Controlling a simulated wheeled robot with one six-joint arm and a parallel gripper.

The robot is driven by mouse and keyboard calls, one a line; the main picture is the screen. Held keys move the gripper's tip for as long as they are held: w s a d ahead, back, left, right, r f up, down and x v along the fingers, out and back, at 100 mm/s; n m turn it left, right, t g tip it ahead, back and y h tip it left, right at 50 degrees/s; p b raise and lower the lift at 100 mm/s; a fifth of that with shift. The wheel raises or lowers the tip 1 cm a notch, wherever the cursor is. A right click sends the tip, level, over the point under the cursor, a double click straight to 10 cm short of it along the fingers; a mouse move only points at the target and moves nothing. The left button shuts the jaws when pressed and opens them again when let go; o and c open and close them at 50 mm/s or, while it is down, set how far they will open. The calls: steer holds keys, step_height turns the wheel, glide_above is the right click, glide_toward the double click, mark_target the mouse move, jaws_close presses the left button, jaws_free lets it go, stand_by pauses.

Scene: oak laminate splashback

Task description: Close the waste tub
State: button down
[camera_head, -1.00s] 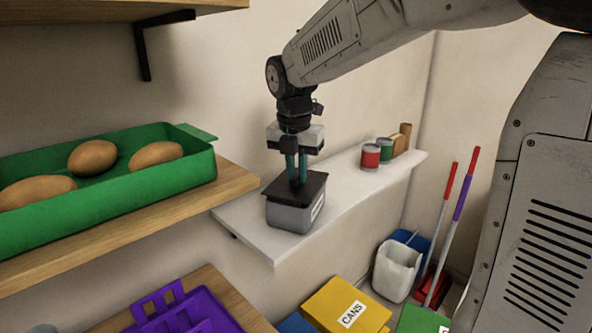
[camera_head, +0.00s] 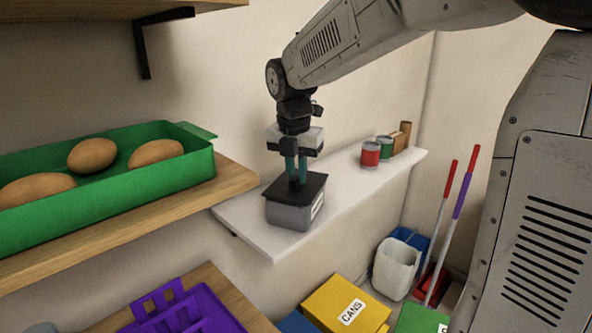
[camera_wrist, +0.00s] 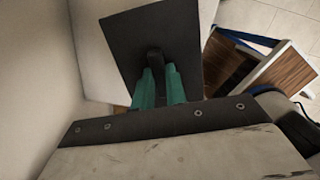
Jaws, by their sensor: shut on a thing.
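The waste tub (camera_head: 290,216) is a grey box with a pale label, standing on the white shelf. Its black lid (camera_head: 313,186) lies on top of the tub; from here I cannot tell whether it is fully seated. My gripper (camera_head: 297,182) points down over the lid with its teal fingers shut on the lid's black knob. In the wrist view the lid (camera_wrist: 128,36) is a dark square, and the fingers (camera_wrist: 157,82) close around the upright knob (camera_wrist: 155,58). The tub is hidden under the lid there.
The white shelf (camera_head: 343,192) carries a red can (camera_head: 370,154) and a green can (camera_head: 385,147) further right. A wooden shelf with a green tray (camera_head: 190,176) of several potato-like things is at left. A yellow CANS box (camera_head: 338,300) is below.

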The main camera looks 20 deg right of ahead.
steer(key=shift+f, duration=0.2)
stand_by(0.6)
steer(key=c, duration=0.9)
jaws_free()
steer(key=shift+o, duration=0.2)
steer(key=shift+r, duration=3.55)
jaws_close()
steer(key=shift+f, duration=0.25)
